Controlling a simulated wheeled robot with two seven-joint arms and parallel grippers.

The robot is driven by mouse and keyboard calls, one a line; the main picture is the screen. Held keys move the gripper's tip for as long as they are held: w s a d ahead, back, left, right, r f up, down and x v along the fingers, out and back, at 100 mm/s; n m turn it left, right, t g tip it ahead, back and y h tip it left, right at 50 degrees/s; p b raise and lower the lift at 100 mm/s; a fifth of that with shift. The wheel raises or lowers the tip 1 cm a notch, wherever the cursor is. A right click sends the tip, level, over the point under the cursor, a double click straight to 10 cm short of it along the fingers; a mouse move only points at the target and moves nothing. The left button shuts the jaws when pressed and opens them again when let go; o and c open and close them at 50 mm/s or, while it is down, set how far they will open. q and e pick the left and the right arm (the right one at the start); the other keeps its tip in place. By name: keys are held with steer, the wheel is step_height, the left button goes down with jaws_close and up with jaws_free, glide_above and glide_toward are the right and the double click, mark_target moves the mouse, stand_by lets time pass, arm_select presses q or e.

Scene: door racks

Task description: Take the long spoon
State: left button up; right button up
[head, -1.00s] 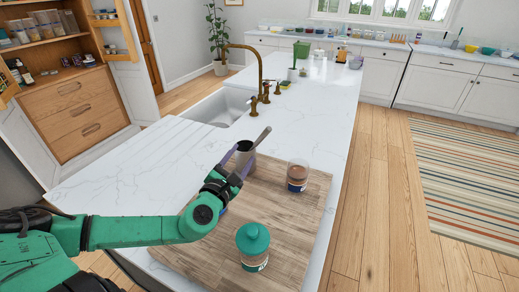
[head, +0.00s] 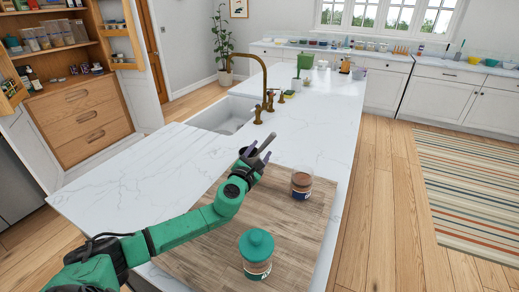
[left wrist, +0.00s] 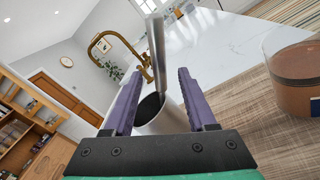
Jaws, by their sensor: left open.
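The long spoon (head: 266,143) has a grey handle that rises tilted out of a pale cup. In the left wrist view its handle (left wrist: 157,55) stands up between my fingers, and its lower end is hidden in the cup. The cup (left wrist: 170,121) shows a dark inside and sits just beyond the gripper's palm; in the head view my gripper mostly hides it. My left gripper (head: 258,153) is open, with its purple fingers on either side of the spoon handle. I cannot tell whether a finger touches it. My right gripper is out of view.
A wooden board (head: 292,226) lies on the white marble island (head: 125,190). It bears a jar with a teal lid (head: 256,251) and a jar with brown contents (head: 301,185). The sink (head: 222,117) and brass tap (head: 266,85) are beyond. The left countertop is clear.

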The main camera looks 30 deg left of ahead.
mark_target(262, 147)
arm_select(q)
steer(key=w, duration=0.3)
steer(key=shift+w+a, duration=0.15)
jaws_close()
steer(key=shift+r, duration=0.15)
